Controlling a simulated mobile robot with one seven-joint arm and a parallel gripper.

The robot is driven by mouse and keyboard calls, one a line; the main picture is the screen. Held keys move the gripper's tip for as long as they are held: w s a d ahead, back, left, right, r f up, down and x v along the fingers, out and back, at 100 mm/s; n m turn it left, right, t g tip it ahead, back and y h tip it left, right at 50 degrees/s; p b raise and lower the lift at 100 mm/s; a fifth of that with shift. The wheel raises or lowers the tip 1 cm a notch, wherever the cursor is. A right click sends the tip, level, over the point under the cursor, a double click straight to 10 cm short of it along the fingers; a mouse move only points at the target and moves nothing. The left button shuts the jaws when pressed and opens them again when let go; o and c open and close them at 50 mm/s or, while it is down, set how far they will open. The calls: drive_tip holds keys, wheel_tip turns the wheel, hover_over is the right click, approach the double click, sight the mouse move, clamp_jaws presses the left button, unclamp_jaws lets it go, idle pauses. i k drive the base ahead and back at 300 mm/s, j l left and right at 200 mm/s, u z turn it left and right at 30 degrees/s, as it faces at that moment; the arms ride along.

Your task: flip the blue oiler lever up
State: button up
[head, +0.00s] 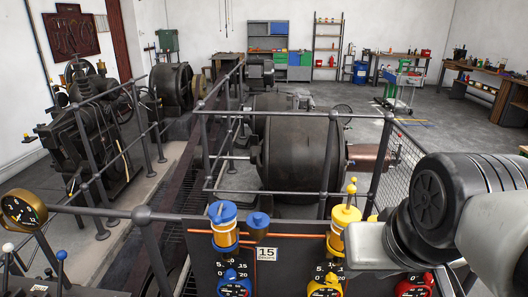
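The blue oiler (222,236) stands on the dark panel at the front, with a blue cap over an amber glass body. A small blue-topped part (258,221) sits just right of it, low beside the cap; I take it for the blue lever, not standing upright. The yellow oiler (341,225) is to the right, with its yellow knobbed lever (351,190) pointing up. My arm comes in from the right. A pale block at its end, probably my gripper (368,246), is right of the yellow oiler and apart from the blue one. Its fingers do not show.
Blue (234,286), yellow (325,288) and red (414,287) dials sit below on the panel. A "15" plate (267,254) is between the oilers. A brass gauge (22,210) is at left. Dark railings (150,216) and a large dynamo (298,150) stand behind.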

sight(217, 219)
drive_tip(key=k+u, duration=0.15)
drive_tip(key=u, duration=0.85)
drive_tip(key=k+l+z, duration=0.1)
drive_tip(key=z, duration=0.3)
drive_tip(key=k+l+z, duration=0.15)
drive_tip(key=z, duration=0.3)
drive_tip(key=k+l, duration=0.05)
